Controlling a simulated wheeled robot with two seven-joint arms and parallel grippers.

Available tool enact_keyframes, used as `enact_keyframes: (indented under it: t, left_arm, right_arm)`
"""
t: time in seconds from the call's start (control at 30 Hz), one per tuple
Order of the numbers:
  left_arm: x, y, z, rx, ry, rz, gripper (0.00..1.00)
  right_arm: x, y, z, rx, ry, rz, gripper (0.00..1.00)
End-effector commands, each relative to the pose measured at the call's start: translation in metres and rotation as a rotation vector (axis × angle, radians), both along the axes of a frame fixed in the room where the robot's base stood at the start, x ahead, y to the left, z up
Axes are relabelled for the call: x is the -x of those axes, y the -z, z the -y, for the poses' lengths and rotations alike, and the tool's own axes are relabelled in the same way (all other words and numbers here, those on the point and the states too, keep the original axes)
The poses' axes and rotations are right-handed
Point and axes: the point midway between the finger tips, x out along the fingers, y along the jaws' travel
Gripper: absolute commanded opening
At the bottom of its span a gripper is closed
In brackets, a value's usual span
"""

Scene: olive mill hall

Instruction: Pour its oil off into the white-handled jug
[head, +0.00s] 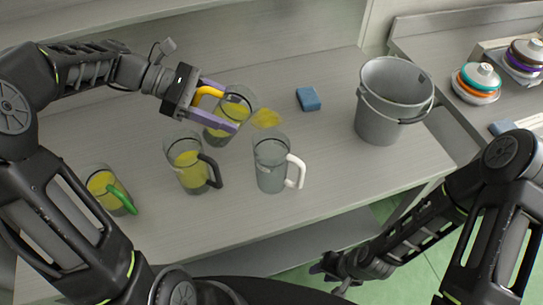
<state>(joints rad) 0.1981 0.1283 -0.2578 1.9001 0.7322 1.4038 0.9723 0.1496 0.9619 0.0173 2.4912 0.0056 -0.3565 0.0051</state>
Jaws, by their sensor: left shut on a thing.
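The white-handled jug (268,172) stands upright on the bench in the middle. It is clear and shows no yellow oil. My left gripper (219,109) is shut on the orange handle of another clear jug (240,97), which holds yellow oil. That jug is behind and left of the white-handled jug; whether it touches the bench is hard to tell. The purple fingers cover part of it. My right gripper (327,272) is low in front of the bench, away from the jugs; its fingers are too dark and small to read.
A black-handled jug (187,172) and a green-handled jug (104,188), both with oil, stand at left. A yellow patch (266,118), oil or cloth, lies beside the held jug. A blue sponge (308,99) and grey bucket (384,119) are to the right. Stacked discs (477,82) stand far right.

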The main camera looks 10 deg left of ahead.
Motion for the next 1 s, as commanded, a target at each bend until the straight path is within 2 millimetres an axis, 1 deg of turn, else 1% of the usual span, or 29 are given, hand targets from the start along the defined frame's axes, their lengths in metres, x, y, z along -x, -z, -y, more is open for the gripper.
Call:
enact_keyframes:
  t: [0.03,0.07,0.1,0.43,0.5,1.0]
  left_arm:
    - [0.0,0.006,0.008,-0.071,0.009,-0.004,0.01]
    - [0.0,0.005,0.009,-0.103,0.007,-0.015,0.01]
    - [-0.001,0.002,0.009,-0.116,0.003,-0.019,0.01]
    - [-0.001,0.014,0.012,-0.276,0.001,-0.041,0.01]
    - [-0.001,0.016,0.011,-0.292,0.0,-0.043,0.01]
    - [-0.001,0.013,0.01,-0.342,-0.001,-0.05,0.01]
  right_arm:
    - [0.002,0.004,0.0,-0.001,0.001,-0.003,0.36]
    - [0.002,-0.002,0.0,0.0,0.0,-0.005,0.36]
    - [0.001,-0.009,0.0,0.0,-0.001,-0.002,0.36]
    - [0.002,-0.013,0.001,0.002,0.001,-0.006,0.36]
    - [0.002,-0.013,0.001,0.003,0.001,-0.006,0.36]
    - [0.003,-0.02,0.001,0.004,0.002,-0.01,0.36]
